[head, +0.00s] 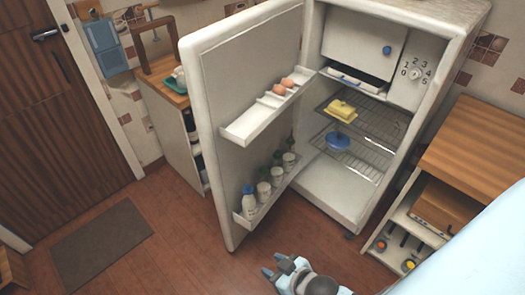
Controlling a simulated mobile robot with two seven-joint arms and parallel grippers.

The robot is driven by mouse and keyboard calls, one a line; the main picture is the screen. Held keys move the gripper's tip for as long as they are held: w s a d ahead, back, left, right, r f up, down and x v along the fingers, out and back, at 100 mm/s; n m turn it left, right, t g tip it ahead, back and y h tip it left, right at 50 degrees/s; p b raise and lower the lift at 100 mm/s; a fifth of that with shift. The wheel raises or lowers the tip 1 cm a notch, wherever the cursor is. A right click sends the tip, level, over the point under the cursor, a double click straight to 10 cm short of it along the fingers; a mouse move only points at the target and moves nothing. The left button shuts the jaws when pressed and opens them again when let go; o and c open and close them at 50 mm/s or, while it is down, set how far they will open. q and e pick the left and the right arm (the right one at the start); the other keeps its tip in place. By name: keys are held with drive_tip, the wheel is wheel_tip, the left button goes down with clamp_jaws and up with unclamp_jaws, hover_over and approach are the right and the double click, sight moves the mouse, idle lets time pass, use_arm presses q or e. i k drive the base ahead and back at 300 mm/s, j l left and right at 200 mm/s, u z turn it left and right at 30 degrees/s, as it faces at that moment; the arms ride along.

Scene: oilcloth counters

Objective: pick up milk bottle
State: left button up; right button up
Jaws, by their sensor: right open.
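The milk bottle (249,204), white with a blue cap, stands upright at the near end of the lower door shelf (243,225) of the open fridge. Its base is hidden behind the shelf's front lip. My right gripper (275,265) is at the bottom of the head view, open and empty. It is below and to the right of the bottle in the picture, apart from it, with its fingers pointing up and left. My left gripper is not in view.
Several jars and bottles (277,176) stand beside the milk bottle. The fridge door (205,130) is wide open. Inside are a yellow butter dish (341,110) and a blue lidded pot (337,141). A wooden-topped counter (485,140) stands right. The floor before the door is clear.

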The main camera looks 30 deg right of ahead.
sight(249, 210)
drive_tip(key=i+j+z, duration=0.25)
drive_tip(key=i+z, duration=0.2)
drive_tip(key=i+j+z, duration=0.75)
drive_tip(key=j+z, duration=0.25)
drive_tip(key=i+j+z, duration=0.1)
drive_tip(key=j+z, duration=0.35)
drive_tip(key=j, duration=0.3)
drive_tip(key=j+z, duration=0.5)
drive_tip(key=j, duration=0.15)
drive_tip(key=i+j+z, duration=0.1)
drive_tip(key=j+z, duration=0.2)
drive_tip(key=j, duration=0.15)
drive_tip(key=j+z, duration=0.3)
drive_tip(key=j, duration=0.15)
drive_tip(key=k+l, duration=0.1)
drive_tip(key=l, duration=0.3)
drive_tip(key=k+l, duration=0.1)
drive_tip(key=l, duration=0.25)
drive_tip(key=l+u, duration=0.45)
drive_tip(key=l, duration=0.3)
